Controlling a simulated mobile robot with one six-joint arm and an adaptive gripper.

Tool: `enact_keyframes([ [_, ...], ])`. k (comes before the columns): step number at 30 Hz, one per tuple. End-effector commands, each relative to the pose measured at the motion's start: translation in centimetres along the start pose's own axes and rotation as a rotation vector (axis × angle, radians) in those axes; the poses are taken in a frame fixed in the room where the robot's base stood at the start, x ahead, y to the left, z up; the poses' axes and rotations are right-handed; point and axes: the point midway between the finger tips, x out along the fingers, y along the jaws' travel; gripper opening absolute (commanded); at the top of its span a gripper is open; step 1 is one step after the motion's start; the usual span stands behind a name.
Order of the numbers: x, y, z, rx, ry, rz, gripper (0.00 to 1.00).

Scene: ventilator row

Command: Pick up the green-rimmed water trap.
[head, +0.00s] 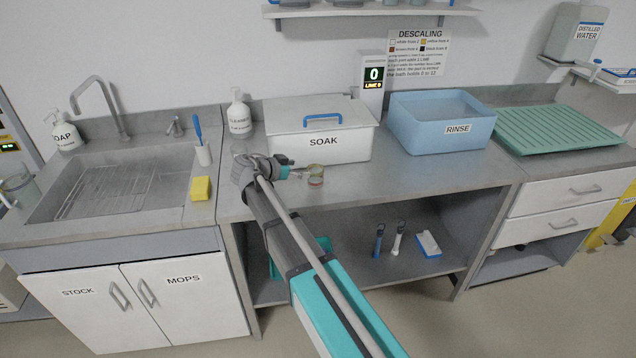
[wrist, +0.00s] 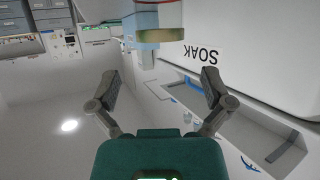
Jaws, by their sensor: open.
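A small clear jar-like water trap (head: 316,175) stands on the steel counter in front of the SOAK bin. It has a yellowish-green band, but its rim colour is hard to tell at this size. In the wrist view the trap (wrist: 160,36) shows at the top centre, beyond the fingertips, with a pale olive band and its upper part cut off. My gripper (head: 289,169) is just left of the trap, low over the counter. In the wrist view my gripper (wrist: 162,86) has its fingers spread wide with nothing between them.
The white lidded SOAK bin (head: 290,145) stands close behind the trap. A blue RINSE tub (head: 410,135) and a green draining tray (head: 560,132) are to the right. A sink (head: 85,195) and yellow sponge (head: 200,188) are left. The counter front right of the trap is clear.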

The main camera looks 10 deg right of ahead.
Motion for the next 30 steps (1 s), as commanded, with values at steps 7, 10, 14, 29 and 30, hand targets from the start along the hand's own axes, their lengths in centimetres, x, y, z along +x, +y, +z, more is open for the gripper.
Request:
enact_keyframes([
  [7, 1.7, 0.0, 0.1, -0.001, 0.000, 0.000, 1.00],
  [10, 1.7, 0.0, 0.0, -0.001, 0.000, -0.001, 1.00],
  [14, 1.7, 0.0, 0.0, -0.001, 0.000, -0.001, 1.00],
  [29, 5.2, -0.1, 0.6, 0.000, 0.000, 0.000, 1.00],
  [30, 5.6, -0.1, 0.5, 0.000, 0.000, 0.000, 1.00],
])
